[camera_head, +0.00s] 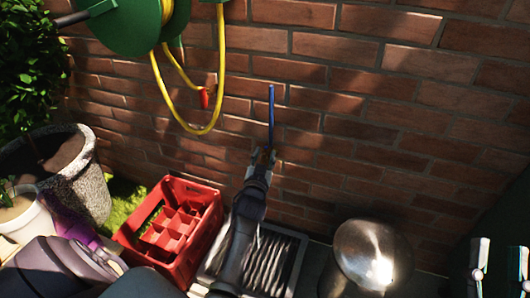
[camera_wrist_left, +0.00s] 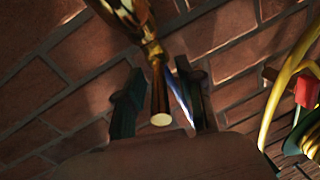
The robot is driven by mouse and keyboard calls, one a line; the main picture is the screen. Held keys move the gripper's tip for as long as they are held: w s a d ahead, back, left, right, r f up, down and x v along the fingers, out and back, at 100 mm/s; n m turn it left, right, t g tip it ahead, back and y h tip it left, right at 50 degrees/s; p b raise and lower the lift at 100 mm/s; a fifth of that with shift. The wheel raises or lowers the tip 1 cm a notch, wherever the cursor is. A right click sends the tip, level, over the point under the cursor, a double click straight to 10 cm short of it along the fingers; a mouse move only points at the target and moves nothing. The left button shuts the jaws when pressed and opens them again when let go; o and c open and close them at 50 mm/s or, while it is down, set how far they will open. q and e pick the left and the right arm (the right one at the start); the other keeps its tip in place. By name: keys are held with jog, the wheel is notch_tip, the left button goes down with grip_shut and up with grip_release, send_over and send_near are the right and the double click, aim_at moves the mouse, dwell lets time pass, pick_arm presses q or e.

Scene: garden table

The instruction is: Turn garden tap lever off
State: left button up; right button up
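The tap's blue lever (camera_head: 271,115) points up against the brick wall in the head view. In the left wrist view the brass tap (camera_wrist_left: 157,85) hangs down between my fingers, and the blue lever (camera_wrist_left: 182,95) shows beside it, close to the right-hand finger. My left gripper (camera_head: 262,159) is at the lower end of the lever and hides most of the tap body in the head view. In the wrist view its fingers (camera_wrist_left: 160,102) are apart, with gaps beside the brass spout. Whether a finger touches the lever I cannot tell. My right gripper (camera_head: 498,268) is open and empty at lower right.
A green hose reel (camera_head: 115,28) with a yellow hose (camera_head: 221,70) hangs on the wall at upper left. A red crate (camera_head: 205,235), a drain grate (camera_head: 270,260) and a shiny metal container (camera_head: 366,258) stand below. Pots (camera_head: 85,180) are at left.

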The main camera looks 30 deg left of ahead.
pick_arm(q)
jog(key=shift+r, duration=0.1)
jog(key=shift+c, duration=0.3)
pick_arm(e)
jog(key=shift+s, duration=0.1)
pick_arm(q)
grip_shut()
jog(key=p, duration=0.1)
jog(key=m+h+p, duration=0.1)
jog(key=p, duration=0.1)
jog(key=shift+s+a+r+t, duration=0.1)
jog(key=shift+a+r+t, duration=0.1)
jog(key=shift+t, duration=0.1)
jog(key=shift+a+f+m+h+p, duration=0.15)
jog(key=shift+m+h+p, duration=0.45)
jog(key=shift+h+p, duration=0.35)
pick_arm(e)
jog(key=s+d+f+g+h, duration=0.1)
jog(key=f+g+h, duration=0.1)
jog(key=f+g, duration=0.4)
jog(key=d+f+g+h, duration=0.2)
jog(key=f+g, duration=0.4)
jog(key=f, duration=0.6)
jog(key=shift+s+d+m, duration=0.15)
jog(key=shift+s+m, duration=0.15)
jog(key=shift+s, duration=0.05)
